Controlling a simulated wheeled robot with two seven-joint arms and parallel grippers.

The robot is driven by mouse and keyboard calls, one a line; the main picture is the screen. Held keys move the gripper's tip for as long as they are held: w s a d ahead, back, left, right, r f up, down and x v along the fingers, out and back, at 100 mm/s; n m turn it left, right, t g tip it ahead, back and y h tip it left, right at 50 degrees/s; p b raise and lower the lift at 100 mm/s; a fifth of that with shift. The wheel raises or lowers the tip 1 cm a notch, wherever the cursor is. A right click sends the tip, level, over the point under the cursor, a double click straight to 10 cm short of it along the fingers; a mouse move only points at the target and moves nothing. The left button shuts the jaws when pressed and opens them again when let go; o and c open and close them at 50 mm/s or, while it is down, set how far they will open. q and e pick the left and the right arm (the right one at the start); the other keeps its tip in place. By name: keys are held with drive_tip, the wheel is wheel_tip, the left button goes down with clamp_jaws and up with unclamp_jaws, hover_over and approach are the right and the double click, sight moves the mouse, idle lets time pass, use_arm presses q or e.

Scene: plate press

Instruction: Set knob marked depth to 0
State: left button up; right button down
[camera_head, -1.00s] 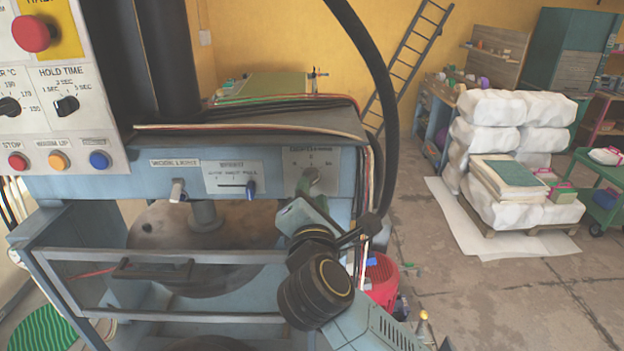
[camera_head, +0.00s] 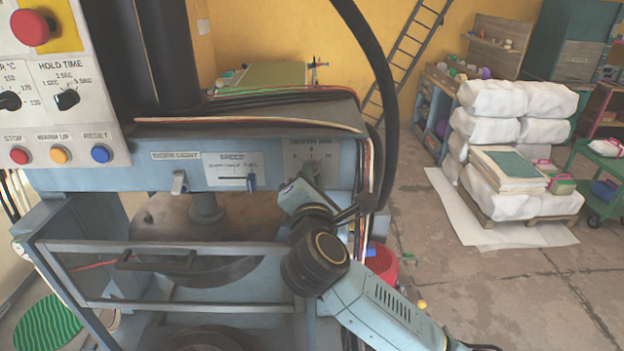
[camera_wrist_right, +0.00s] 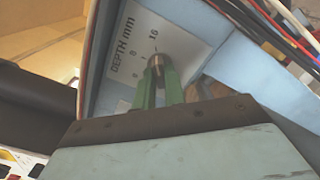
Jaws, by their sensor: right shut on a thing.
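The depth knob (camera_wrist_right: 157,62) is a small round metallic knob on a white plate marked DEPTH mm (camera_wrist_right: 124,52). The plate also shows in the head view (camera_head: 327,155), on the right end of the press's blue front panel. In the wrist view, 16 is readable and other marks are small. My right gripper (camera_wrist_right: 158,75) has its green fingers closed around the knob. In the head view, my right gripper (camera_head: 309,174) reaches it from below. The fingers partly hide the knob, and I cannot tell its pointer setting. My left gripper is not in view.
Left of the depth plate are a speed slider (camera_head: 251,182) and a work-light switch (camera_head: 179,182). Cables (camera_head: 372,155) run down beside the panel's right end. A barred guard (camera_head: 165,250) lies below. A control box (camera_head: 62,90) stands at upper left.

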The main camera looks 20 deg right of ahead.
drive_tip(key=shift+n, duration=10)
drive_tip(key=c, duration=1.5)
unclamp_jaws()
drive_tip(key=shift+o, duration=0.2)
drive_tip(key=shift+a, duration=0.1)
